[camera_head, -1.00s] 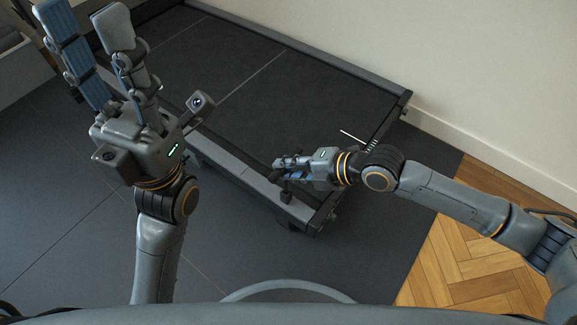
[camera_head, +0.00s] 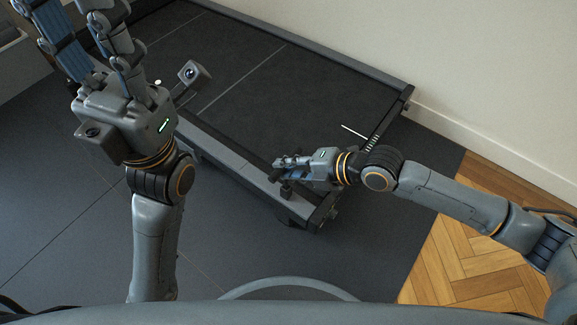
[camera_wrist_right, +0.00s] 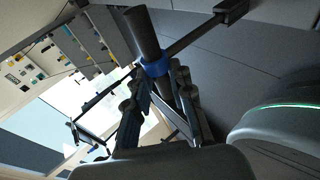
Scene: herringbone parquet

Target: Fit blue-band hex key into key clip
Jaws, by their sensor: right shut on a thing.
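My right gripper (camera_head: 281,164) is above the near right corner of a dark low platform. In the right wrist view its fingers (camera_wrist_right: 158,80) are shut around a dark rod with a blue band, which I take as the blue-band hex key (camera_wrist_right: 142,32). Thin dark bars stick out on both sides near the band. In the head view only a small dark part shows under the fingers. My left gripper (camera_head: 78,22) is at the upper left, fingers apart, empty, its tips near the top edge. I cannot make out the key clip for certain.
The dark platform (camera_head: 270,85) has a raised grey frame and a pale striped mark on its right rail. A pale wall (camera_head: 480,80) stands behind it. Dark floor tiles (camera_head: 70,210) and parquet (camera_head: 455,265) are clear. The wrist view shows a cluttered rack (camera_wrist_right: 85,45).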

